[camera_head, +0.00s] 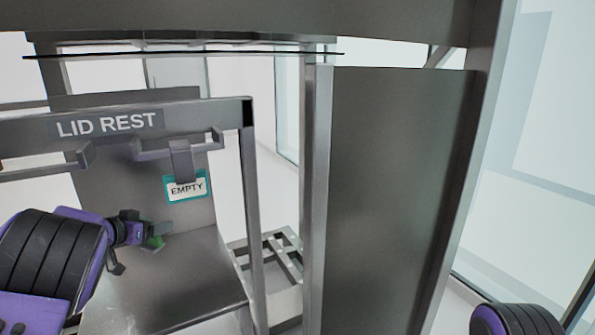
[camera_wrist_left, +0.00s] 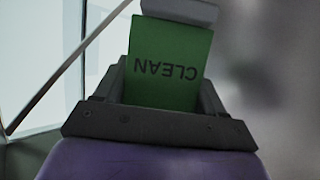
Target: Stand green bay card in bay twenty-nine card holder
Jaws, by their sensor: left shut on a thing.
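My left gripper (camera_head: 143,235) is shut on the green bay card (camera_head: 154,242), in front of the grey panel under the LID REST sign. In the left wrist view the green card (camera_wrist_left: 168,65) stands out from between the fingers of my left gripper (camera_wrist_left: 165,95), with the word CLEAN upside down. A grey piece (camera_wrist_left: 182,10) overlaps the card's far edge there; I cannot tell whether they touch. No card holder marked twenty-nine can be made out. My right gripper is out of view.
A teal-edged EMPTY card (camera_head: 186,187) hangs from a bracket below the LID REST sign (camera_head: 107,123). A metal shelf (camera_head: 185,280) lies below my left gripper. A tall grey panel (camera_head: 395,190) and metal posts stand to the right.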

